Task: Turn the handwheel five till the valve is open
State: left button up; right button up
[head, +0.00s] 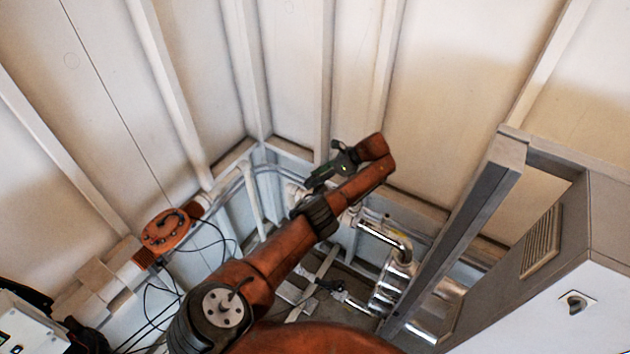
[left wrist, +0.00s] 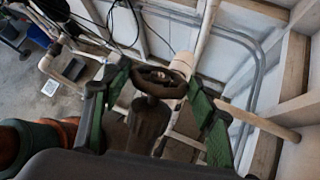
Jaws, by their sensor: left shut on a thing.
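My left gripper (head: 318,178) is at the end of the orange arm, by the pipework in the corner in the head view. I cannot make out the wheel in the head view, where the gripper and arm cover that spot. I cannot tell from these frames how far the valve is open. My right gripper is not in view.
Shiny metal pipes (head: 390,240) run right of my arm. A grey post (head: 465,230) and a large cabinet (head: 590,270) stand further right. An orange bolted fitting (head: 168,230) with dark cables is at the left. Panelled walls meet behind the gripper. Bare floor shows in the left wrist view.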

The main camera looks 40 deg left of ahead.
pick_arm(q)
jog(key=shift+a+r, duration=0.1)
dwell(0.5)
jog(key=o, duration=1.1)
jog(key=shift+o, duration=0.2)
jog(key=shift+r, duration=0.1)
jog(key=shift+w+r, duration=0.1)
jog(key=shift+r, duration=4.75)
jog(key=shift+c, duration=0.2)
